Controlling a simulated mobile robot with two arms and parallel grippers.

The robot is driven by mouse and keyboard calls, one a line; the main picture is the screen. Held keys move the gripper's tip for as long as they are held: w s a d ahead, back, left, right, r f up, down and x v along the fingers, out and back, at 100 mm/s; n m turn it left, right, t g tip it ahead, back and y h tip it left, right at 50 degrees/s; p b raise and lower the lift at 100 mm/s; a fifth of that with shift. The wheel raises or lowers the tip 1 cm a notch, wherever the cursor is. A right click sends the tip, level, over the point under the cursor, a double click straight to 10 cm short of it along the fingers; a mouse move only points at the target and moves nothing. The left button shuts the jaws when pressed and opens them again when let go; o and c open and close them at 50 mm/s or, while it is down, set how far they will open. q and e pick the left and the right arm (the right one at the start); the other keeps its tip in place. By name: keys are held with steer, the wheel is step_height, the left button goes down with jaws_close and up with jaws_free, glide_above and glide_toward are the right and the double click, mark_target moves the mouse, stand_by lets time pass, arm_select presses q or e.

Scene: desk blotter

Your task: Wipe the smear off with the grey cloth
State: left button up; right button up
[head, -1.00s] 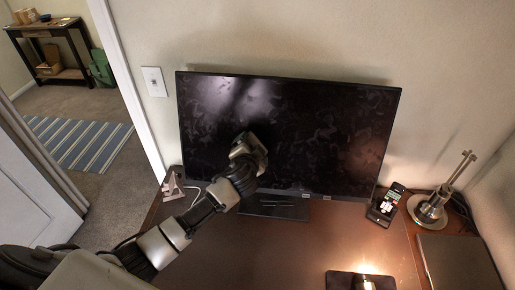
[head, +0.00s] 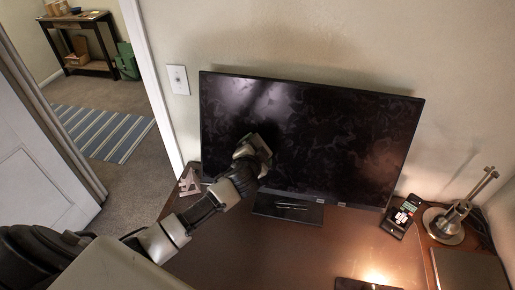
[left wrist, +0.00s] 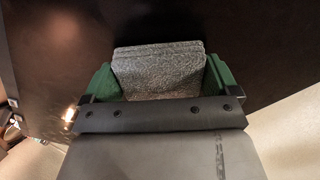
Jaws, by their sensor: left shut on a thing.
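My left gripper (head: 254,152) is in front of the left half of the black monitor (head: 340,130). In the left wrist view its green fingers (left wrist: 160,82) are shut on the folded grey cloth (left wrist: 160,72). The cloth's far edge is towards a dark surface; I cannot tell whether it touches it. In the head view the gripper hides the cloth. Pale, blotchy marks spread over much of the screen; I cannot pick out one distinct smear among them. My right gripper is not in view.
The monitor stands on the brown desk (head: 220,250). A phone on a stand (head: 402,215) and a metal lamp (head: 448,220) are at the right. A small stand (head: 189,182) is at the left. A dark object (head: 365,284) lies at the front edge. The middle desk is clear.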

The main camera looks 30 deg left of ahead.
arm_select(q)
steer(key=shift+p+v, duration=1.2)
steer(key=shift+v, duration=1.45)
steer(key=shift+r, duration=0.1)
steer(key=p+v, duration=0.1)
steer(key=v, duration=0.2)
